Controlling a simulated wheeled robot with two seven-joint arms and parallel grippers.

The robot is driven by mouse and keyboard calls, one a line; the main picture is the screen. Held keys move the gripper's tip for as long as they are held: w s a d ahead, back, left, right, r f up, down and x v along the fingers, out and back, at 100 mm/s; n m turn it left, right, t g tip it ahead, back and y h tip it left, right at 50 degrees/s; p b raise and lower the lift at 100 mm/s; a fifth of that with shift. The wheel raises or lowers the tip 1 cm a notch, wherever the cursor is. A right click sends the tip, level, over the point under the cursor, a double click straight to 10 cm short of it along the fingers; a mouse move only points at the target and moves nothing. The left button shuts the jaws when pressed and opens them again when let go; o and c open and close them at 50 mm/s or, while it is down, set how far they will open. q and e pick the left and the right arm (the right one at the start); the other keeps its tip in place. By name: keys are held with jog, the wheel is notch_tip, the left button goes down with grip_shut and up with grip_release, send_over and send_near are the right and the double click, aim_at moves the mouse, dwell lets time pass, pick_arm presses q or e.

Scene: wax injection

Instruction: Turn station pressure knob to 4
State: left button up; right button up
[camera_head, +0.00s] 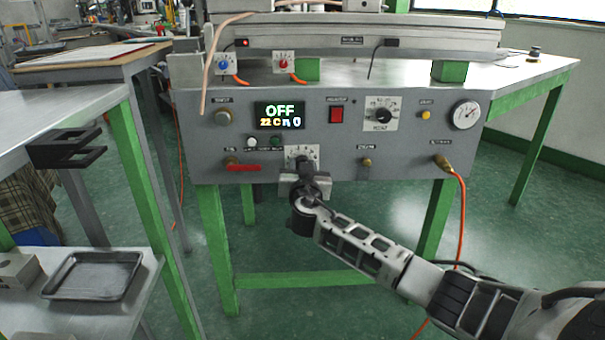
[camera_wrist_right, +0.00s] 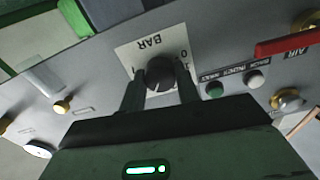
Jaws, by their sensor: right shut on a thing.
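The pressure knob (camera_wrist_right: 161,72) is black and sits on a white dial plate marked BAR in the right wrist view. In the head view its white dial plate (camera_head: 302,152) shows low in the middle of the grey station panel, with the knob mostly hidden behind my gripper. My right gripper (camera_wrist_right: 160,88) is shut on the knob, one dark finger on each side of it. In the head view the right gripper (camera_head: 304,183) reaches the panel from below right. Most dial numbers and the pointer are too small or hidden to read. My left gripper is not in view.
The station display (camera_head: 281,115) reads OFF. Close by are a red-handled air valve (camera_head: 243,168), a red switch (camera_head: 336,115), a heat knob (camera_head: 382,115) and a gauge (camera_head: 466,114). An orange hose (camera_head: 462,220) hangs at right. A metal tray (camera_head: 93,275) lies on the left shelf.

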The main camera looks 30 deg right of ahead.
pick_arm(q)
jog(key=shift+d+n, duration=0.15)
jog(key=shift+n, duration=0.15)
pick_arm(e)
jog(key=shift+n, duration=2.4)
jog(key=o, duration=1)
jog(key=shift+s, duration=0.1)
